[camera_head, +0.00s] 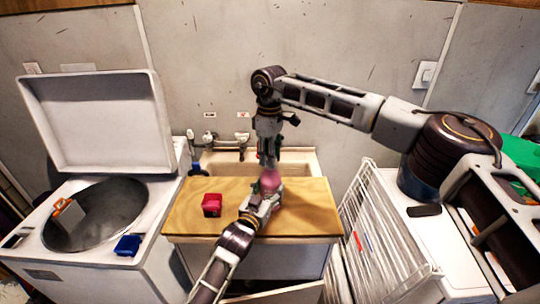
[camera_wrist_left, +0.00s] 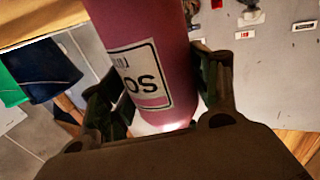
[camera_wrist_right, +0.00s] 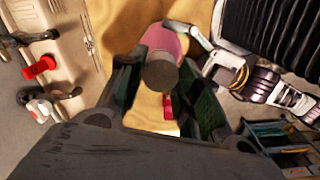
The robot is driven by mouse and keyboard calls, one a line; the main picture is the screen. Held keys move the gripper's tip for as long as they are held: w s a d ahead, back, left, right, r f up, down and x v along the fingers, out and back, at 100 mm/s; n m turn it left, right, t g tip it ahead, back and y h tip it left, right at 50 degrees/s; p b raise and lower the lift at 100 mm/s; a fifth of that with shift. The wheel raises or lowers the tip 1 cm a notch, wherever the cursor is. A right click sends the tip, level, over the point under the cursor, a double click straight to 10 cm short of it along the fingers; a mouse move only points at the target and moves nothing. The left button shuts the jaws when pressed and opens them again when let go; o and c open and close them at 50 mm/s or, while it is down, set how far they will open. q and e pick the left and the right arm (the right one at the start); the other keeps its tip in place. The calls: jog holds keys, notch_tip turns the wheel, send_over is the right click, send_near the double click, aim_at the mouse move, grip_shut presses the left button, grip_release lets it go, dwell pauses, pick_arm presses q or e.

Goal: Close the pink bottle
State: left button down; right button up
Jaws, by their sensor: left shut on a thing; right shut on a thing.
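My right gripper (camera_head: 268,158) points straight down over the bottle's top. In the right wrist view its fingers (camera_wrist_right: 160,95) are shut on a round grey-brown cap (camera_wrist_right: 160,73), in line with the bottle (camera_wrist_right: 163,39). The fingers hide the joint, so I cannot tell whether the cap is seated.
A red box (camera_head: 211,205) sits on the wooden counter (camera_head: 310,215), left of the bottle. A sink with taps (camera_head: 242,138) lies behind. An open washer (camera_head: 95,215) stands left, and a white wire rack (camera_head: 385,240) right. The counter's right part is clear.

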jog(key=shift+a+m, duration=0.1)
jog(key=shift+m, duration=1)
jog(key=o, duration=0.7)
jog(key=shift+r, duration=0.1)
jog(key=shift+r, duration=2.2)
jog(key=shift+f, duration=0.1)
jog(key=shift+c, duration=0.4)
